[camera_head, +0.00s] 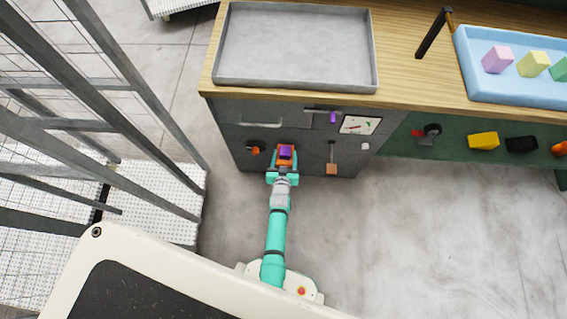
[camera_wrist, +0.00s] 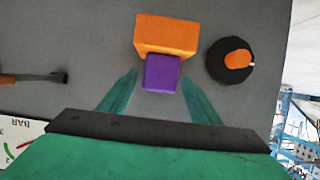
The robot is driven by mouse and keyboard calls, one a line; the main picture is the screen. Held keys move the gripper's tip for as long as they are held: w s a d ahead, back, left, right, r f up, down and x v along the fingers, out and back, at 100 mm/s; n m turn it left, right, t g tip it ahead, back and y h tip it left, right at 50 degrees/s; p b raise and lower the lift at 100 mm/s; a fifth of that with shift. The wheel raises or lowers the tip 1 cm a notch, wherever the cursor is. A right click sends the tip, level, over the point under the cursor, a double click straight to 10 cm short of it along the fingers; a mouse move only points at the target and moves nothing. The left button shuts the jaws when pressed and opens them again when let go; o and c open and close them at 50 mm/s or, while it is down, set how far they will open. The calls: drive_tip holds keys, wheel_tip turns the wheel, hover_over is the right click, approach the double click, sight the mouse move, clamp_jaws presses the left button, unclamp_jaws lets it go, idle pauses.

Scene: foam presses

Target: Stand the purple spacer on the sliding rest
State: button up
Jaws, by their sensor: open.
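The purple spacer (camera_wrist: 161,72) is a small block at the orange block (camera_wrist: 166,32) on the grey cabinet front; this orange block looks like the sliding rest. In the wrist view the spacer overlaps the orange block's near edge. My gripper (camera_wrist: 160,78) is open, with one teal finger on each side of the spacer and gaps showing between. In the head view the spacer (camera_head: 285,152) shows at the end of my arm, by my gripper (camera_head: 284,166). I cannot tell whether the spacer's underside is fully supported.
A black knob with an orange handle (camera_wrist: 232,60) is close beside the orange block. A lever with an orange end (camera_head: 331,168) and a gauge card (camera_head: 360,125) are on the cabinet front. A metal tray (camera_head: 295,85) lies on the wooden top. Railings (camera_head: 150,95) stand at left; floor at right is clear.

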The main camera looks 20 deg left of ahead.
drive_tip(key=s+d+r+m, duration=0.1)
drive_tip(key=s+d+r, duration=0.35)
drive_tip(key=s, duration=0.45)
drive_tip(key=s+d+r, duration=0.3)
drive_tip(key=s+r, duration=0.2)
drive_tip(key=s, duration=0.3)
drive_tip(key=s+d+r+t+h, duration=0.1)
drive_tip(key=s+d+r, duration=0.2)
drive_tip(key=r, duration=0.6)
drive_tip(key=s+d+r+m+h, duration=0.1)
drive_tip(key=s+d+r, duration=0.2)
drive_tip(key=s+r, duration=0.4)
drive_tip(key=s+d+r+m+t+h, duration=0.1)
drive_tip(key=s+r, duration=0.5)
drive_tip(key=r, duration=0.6)
drive_tip(key=shift+d+r+t+h, duration=0.3)
drive_tip(key=shift+d+r, duration=0.05)
drive_tip(key=shift+d, duration=0.55)
drive_tip(key=shift+s, duration=0.1)
